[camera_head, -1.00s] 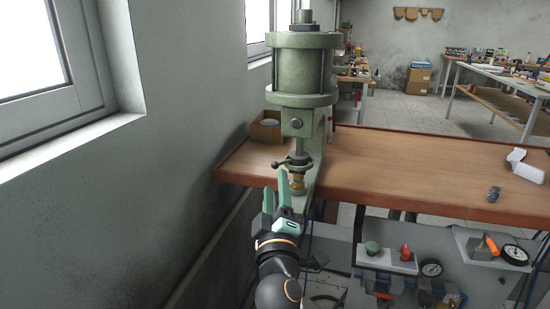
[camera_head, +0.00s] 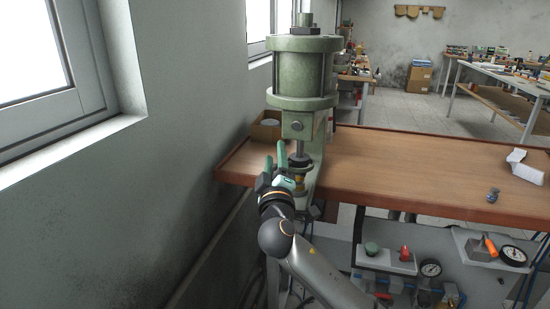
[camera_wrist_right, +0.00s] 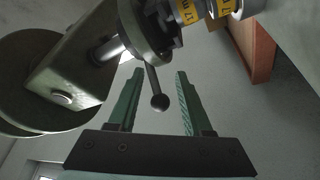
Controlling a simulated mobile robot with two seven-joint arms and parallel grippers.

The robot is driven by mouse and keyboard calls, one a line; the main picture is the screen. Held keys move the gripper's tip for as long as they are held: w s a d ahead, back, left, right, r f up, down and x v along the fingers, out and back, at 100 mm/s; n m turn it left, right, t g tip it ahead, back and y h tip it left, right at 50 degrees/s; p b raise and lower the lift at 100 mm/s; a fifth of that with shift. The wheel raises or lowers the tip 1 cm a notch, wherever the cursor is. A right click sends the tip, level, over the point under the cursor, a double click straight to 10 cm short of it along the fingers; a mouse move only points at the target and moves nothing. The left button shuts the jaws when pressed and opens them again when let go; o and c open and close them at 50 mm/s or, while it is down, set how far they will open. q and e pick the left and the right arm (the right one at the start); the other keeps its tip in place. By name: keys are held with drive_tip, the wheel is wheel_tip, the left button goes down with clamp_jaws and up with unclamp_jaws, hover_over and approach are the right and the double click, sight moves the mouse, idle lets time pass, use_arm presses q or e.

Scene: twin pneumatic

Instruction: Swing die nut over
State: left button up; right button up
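The green pneumatic press (camera_head: 302,75) stands at the table's left end, with a bright rod below its head. A dark nut or collar (camera_head: 301,160) sits on that rod; in the right wrist view the dark collar (camera_wrist_right: 160,30) has a thin lever ending in a ball knob (camera_wrist_right: 160,102). Yellow-labelled parts (camera_wrist_right: 190,10) adjoin the collar. My right gripper (camera_head: 274,158) is at the left side of the rod. In its wrist view the green fingers (camera_wrist_right: 158,100) are open, with the knob in the gap between them, apparently touching neither. My left gripper is out of view.
A cardboard box (camera_head: 266,127) sits behind the press by the wall. The wooden table (camera_head: 400,170) is mostly clear, with a small grey part (camera_head: 493,195) and a white box (camera_head: 525,166) at right. Gauges and valves hang below its front edge.

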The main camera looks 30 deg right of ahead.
clamp_jaws()
idle(1.2)
